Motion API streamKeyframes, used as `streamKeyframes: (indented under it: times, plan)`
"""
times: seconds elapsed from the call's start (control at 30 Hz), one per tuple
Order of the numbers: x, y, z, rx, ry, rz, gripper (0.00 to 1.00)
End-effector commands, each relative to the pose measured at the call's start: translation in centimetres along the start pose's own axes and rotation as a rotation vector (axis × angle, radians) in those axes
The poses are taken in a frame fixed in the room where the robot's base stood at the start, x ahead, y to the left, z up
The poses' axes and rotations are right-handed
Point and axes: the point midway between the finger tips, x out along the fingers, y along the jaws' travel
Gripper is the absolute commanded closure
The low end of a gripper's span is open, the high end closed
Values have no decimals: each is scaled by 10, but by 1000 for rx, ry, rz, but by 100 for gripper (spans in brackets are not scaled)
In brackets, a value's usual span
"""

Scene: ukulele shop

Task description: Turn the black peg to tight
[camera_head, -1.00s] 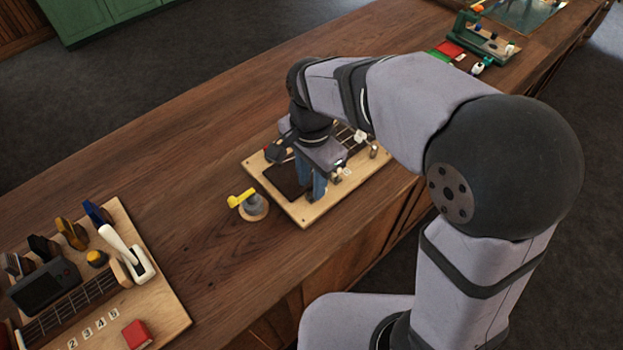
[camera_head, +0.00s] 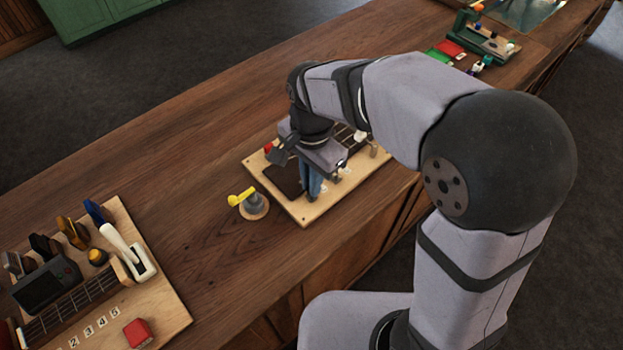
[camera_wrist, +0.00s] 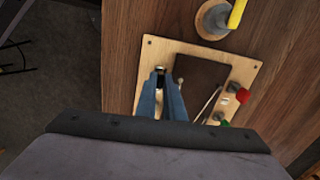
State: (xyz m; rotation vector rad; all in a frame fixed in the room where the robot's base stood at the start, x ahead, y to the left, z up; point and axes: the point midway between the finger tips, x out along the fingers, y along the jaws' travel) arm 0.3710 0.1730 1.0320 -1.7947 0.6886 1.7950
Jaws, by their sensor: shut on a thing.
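My gripper (camera_head: 314,184) points down at the near edge of a pale wooden board (camera_head: 298,212), its blue fingers close together. In the wrist view, my gripper (camera_wrist: 167,78) is shut around a peg at the board's edge; a small metallic part (camera_wrist: 160,69) shows by the fingertips. The fingers hide the peg's head, so its black colour does not show. On the opposite side of the board are a red peg (camera_wrist: 243,95) and a green peg (camera_wrist: 223,123). A white peg (camera_head: 360,136) stands near the far end.
A grey stand with a yellow handle (camera_head: 241,197) stands on a round base just left of the board. A larger board with tools (camera_head: 165,305) lies at the lower left. A green fixture (camera_head: 483,42) stands at the far right. The wooden counter (camera_head: 190,170) between is clear.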

Motion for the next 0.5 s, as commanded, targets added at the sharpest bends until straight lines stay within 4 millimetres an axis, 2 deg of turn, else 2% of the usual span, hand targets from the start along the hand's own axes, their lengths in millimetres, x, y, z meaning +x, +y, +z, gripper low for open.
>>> streamKeyframes:
  times: [0.27, 0.5]
  plan:
    - [-2, 0, 0, -172, -1, 2, 100]
    - [-2, 0, 0, -392, 0, 1, 100]
